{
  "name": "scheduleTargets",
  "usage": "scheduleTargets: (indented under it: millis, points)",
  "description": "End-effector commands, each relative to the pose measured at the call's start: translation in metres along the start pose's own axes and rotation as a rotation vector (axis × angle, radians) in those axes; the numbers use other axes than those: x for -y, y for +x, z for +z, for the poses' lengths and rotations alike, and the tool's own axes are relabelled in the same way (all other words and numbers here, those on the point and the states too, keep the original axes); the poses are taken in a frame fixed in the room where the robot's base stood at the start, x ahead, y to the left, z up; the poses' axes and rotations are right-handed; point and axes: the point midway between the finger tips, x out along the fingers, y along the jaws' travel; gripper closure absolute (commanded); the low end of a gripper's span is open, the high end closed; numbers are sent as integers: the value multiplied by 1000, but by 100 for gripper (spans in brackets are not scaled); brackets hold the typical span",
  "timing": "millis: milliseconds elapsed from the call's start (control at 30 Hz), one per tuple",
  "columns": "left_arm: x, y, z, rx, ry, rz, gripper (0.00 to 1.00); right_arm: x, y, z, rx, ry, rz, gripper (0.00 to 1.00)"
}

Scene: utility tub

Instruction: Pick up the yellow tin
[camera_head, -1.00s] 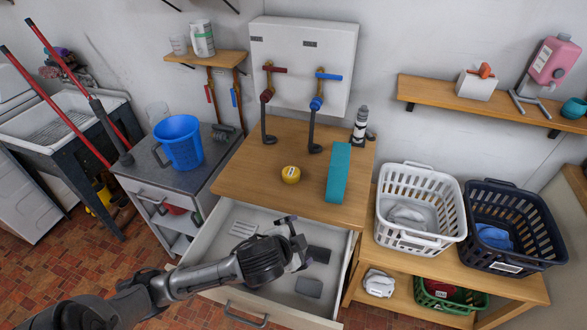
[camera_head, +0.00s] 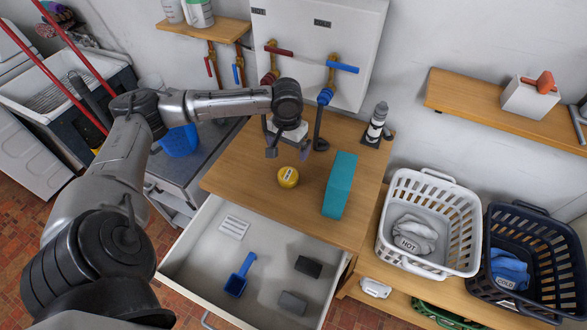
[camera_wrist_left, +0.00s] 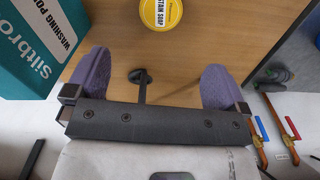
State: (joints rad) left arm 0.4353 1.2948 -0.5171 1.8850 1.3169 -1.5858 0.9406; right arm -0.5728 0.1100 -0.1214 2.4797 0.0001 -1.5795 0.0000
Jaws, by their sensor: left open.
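The yellow tin (camera_head: 288,178) stands on the wooden worktop (camera_head: 240,172), left of a teal box. In the left wrist view the yellow tin (camera_wrist_left: 160,14) is at the top edge, partly cut off, with a white label reading "STAIN SOAP". My left gripper (camera_head: 288,152) is open above the worktop, just behind the tin in the head view. Its two purple fingertips (camera_wrist_left: 155,78) are spread wide in the left wrist view, with nothing between them but a dark tap part. The tin lies beyond the fingers, apart from them. My right gripper is not in view.
The teal washing powder box (camera_head: 340,185) stands close right of the tin. The open drawer (camera_head: 190,235) below holds a blue scoop (camera_head: 240,275). A white basket (camera_head: 385,225) is at the right, a blue bucket (camera_head: 180,141) left.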

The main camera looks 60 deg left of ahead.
Motion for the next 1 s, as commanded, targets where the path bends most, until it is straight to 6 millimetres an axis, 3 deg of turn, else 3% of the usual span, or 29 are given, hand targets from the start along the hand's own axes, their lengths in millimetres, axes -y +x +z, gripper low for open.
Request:
scheduleTargets:
  millis: [233, 700, 1000]
  points:
    - [0, 8, 0, 0, -149, -2, 0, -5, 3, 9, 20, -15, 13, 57]
    - [0, 79, 0, -2, -158, -2, 0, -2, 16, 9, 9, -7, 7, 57]
    - [0, 90, -1, -3, -156, -2, 0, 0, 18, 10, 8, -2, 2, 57]
